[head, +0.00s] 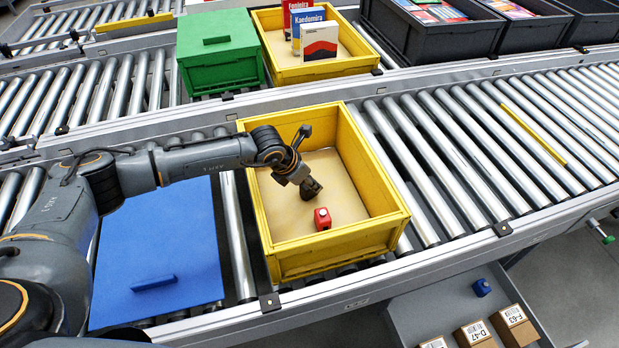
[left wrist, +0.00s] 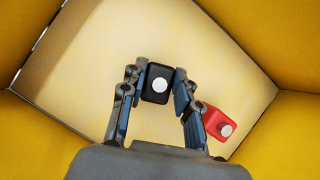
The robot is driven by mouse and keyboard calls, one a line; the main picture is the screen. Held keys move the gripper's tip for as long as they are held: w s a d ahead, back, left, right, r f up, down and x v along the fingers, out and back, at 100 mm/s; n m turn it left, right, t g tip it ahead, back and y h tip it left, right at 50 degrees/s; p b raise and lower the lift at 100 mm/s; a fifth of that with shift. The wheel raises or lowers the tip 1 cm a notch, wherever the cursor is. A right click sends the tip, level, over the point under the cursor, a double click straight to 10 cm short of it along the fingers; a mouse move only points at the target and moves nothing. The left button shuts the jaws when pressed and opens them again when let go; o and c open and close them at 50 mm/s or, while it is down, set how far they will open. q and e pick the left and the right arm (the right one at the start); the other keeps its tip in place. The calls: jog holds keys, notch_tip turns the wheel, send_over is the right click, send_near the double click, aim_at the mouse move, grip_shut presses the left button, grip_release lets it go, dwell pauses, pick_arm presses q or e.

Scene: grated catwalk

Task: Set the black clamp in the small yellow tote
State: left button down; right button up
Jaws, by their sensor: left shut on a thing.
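The small yellow tote (head: 262,218) stands open on the near roller line. My left gripper (head: 306,182) reaches down into it from the left. In the left wrist view my left gripper (left wrist: 158,100) is shut on a small black block-like thing (left wrist: 158,78) with a round white spot on top. I see no clamp shape on it. A small red jug-like item with a white cap (head: 322,219) is on the tote floor; it also shows in the left wrist view (left wrist: 218,122), beside the right-hand finger. Whether the black thing touches the floor is unclear.
A blue lidded box (head: 160,230) is left of the tote. Behind stand a green box (head: 216,58), another yellow tote with boxes (head: 340,68) and dark crates (head: 425,45). Rollers to the right are bare except for a yellow strip (head: 533,133). A grey tray (head: 415,312) with cartons is below.

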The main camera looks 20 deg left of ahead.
pick_arm(q)
jog(key=shift+f, duration=0.1)
jog(key=c, duration=1)
grip_release()
jog(key=b+v, duration=0.1)
jog(key=v, duration=1.1)
